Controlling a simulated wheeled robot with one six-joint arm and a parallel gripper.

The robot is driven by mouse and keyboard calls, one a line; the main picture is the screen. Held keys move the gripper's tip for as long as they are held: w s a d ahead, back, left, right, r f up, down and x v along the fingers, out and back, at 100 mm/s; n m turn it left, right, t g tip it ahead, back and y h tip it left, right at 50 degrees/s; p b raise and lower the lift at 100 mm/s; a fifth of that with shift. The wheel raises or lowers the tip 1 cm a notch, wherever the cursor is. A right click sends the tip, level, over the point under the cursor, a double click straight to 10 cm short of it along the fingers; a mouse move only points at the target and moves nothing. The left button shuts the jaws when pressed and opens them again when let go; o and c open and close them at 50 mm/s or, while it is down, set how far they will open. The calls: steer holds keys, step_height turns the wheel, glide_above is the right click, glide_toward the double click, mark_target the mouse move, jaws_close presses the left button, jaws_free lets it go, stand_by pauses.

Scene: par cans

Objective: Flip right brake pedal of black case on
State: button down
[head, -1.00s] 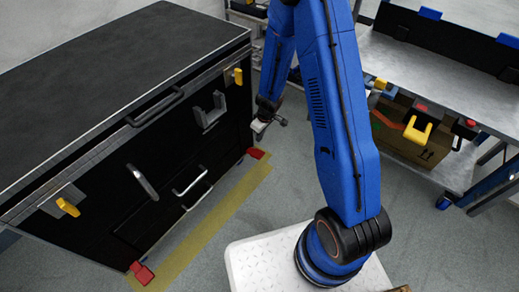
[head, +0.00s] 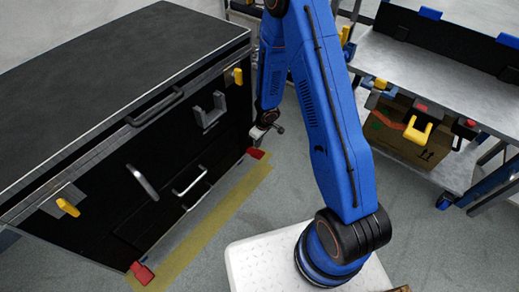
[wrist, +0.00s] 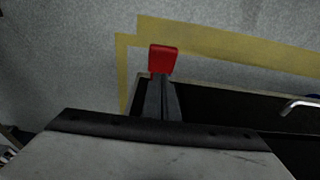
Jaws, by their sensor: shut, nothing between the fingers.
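The black case (head: 180,135) stands at the left in the head view. Its right brake pedal (head: 255,153) is a small red tab low at the case's right corner. The same red pedal (wrist: 163,59) shows in the wrist view, in front of yellow floor tape. My gripper (head: 258,135) is shut and empty, a little above the right pedal; I cannot tell whether it touches. In the wrist view its dark fingers (wrist: 163,96) point toward the pedal. The left brake pedal (head: 141,274) is red too, at the near bottom corner.
Yellow tape (head: 215,212) runs along the floor beside the case. Metal handles (head: 190,180) and yellow latches (head: 238,77) stick out from the case front. A metal workbench (head: 430,80) with a cardboard box (head: 400,135) beneath stands at the right. Grey floor lies between.

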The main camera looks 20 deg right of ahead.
mark_target(259, 153)
steer(key=shift+s+d+f, duration=0.15)
steer(key=shift+f, duration=0.9)
steer(key=shift+s+d+f, duration=0.1)
steer(key=shift+s+f, duration=0.05)
steer(key=shift+f, duration=0.85)
steer(key=shift+d+f, duration=0.1)
steer(key=shift+f, duration=0.1)
